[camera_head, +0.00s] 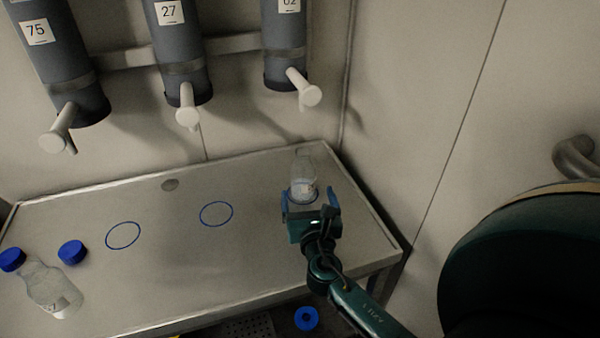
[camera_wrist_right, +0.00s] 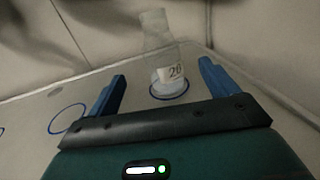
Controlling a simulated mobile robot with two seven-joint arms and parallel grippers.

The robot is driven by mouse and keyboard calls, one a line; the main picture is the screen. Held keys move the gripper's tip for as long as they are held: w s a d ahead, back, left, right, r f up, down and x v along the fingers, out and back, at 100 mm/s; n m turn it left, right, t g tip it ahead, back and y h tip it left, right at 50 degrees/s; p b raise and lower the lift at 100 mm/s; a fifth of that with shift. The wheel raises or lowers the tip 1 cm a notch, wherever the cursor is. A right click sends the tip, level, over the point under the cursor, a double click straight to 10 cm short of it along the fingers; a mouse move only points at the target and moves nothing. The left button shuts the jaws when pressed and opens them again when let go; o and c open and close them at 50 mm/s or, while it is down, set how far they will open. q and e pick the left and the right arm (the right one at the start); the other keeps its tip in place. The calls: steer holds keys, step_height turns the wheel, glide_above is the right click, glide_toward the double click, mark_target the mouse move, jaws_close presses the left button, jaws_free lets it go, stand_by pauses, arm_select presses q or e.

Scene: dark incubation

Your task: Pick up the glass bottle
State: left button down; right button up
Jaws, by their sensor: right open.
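A clear glass bottle (camera_head: 304,172) without a cap stands upright near the right end of the table. In the right wrist view the glass bottle (camera_wrist_right: 160,55) stands in a blue ring and bears a label reading 26. My right gripper (camera_head: 311,197) is open, with its blue fingers on either side of the bottle's near side in the head view. In the right wrist view my right gripper (camera_wrist_right: 162,88) points at the bottle, which stands beyond the fingertips. A second glass bottle (camera_head: 52,287) with a blue cap is at the left front. My left gripper is not seen.
A loose blue cap (camera_head: 72,252) lies on the table (camera_head: 200,265) beside the second bottle. Two empty blue rings (camera_head: 216,214) mark the tabletop. Several grey cylinders (camera_head: 180,50) with pale spouts hang above the back. A blue ring-shaped thing (camera_head: 306,318) is below the front edge.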

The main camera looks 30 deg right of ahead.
mark_target(304, 180)
steer(key=x, duration=0.6)
steer(key=shift+w, duration=0.1)
steer(key=x, duration=0.3)
steer(key=b+x, duration=0.1)
steer(key=shift+w+d+f, duration=0.1)
steer(key=shift+d+f, duration=0.05)
steer(key=shift+f, duration=0.15)
steer(key=shift+w+d, duration=0.25)
steer(key=shift+w, duration=0.2)
steer(key=shift+c, duration=0.5)
steer(key=c, duration=0.5)
steer(key=shift+r, duration=0.1)
steer(key=c, duration=0.7)
steer(key=shift+o, duration=0.2)
steer(key=shift+r, duration=0.1)
